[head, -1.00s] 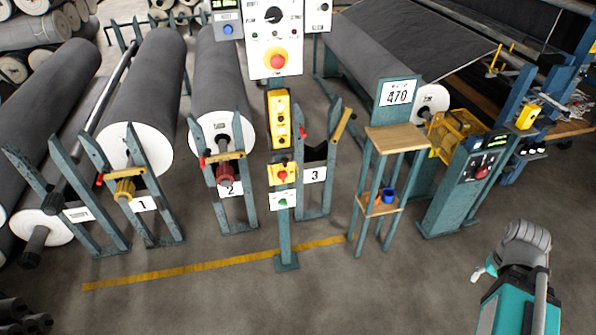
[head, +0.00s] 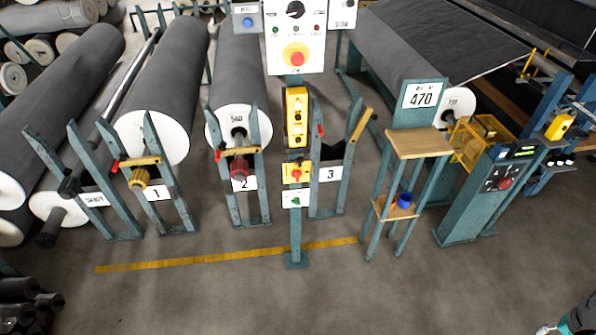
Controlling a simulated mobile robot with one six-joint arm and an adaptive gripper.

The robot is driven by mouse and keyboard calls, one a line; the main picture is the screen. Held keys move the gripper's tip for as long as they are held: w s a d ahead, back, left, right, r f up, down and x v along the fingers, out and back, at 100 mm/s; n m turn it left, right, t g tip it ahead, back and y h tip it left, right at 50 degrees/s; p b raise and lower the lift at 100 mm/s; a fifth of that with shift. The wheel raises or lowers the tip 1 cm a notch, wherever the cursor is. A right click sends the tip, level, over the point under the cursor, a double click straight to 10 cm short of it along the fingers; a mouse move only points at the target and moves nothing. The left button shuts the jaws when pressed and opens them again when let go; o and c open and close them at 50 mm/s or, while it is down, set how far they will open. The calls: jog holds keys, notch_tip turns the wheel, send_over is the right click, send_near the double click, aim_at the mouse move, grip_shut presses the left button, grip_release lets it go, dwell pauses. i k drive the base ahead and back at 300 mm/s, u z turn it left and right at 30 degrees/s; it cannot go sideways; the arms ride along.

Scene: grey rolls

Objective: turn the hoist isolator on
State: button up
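A yellow box with a red knob (head: 296,173), which looks like the isolator, is on the teal post (head: 295,235) in the middle of the head view. The knob's exact position is too small to read. A white plate with a green mark (head: 295,199) is just below it, and a yellow pendant box (head: 297,117) hangs above. Higher up is a white panel (head: 312,30) with a black rotary selector and a red button on yellow. Only a sliver of my arm shows in the bottom right corner, far from the post.
Grey rolls (head: 168,85) rest on teal stands behind and left of the post. A wooden-topped stand (head: 419,143) with a blue cup (head: 405,199) is to the right, beside a teal console (head: 480,195).

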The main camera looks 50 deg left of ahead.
aim_at(297, 173)
jog(key=u, duration=0.05)
jog(key=k, duration=1.5)
jog(key=u, duration=1.35)
jog(key=i, duration=0.95)
jog(key=u, duration=0.1)
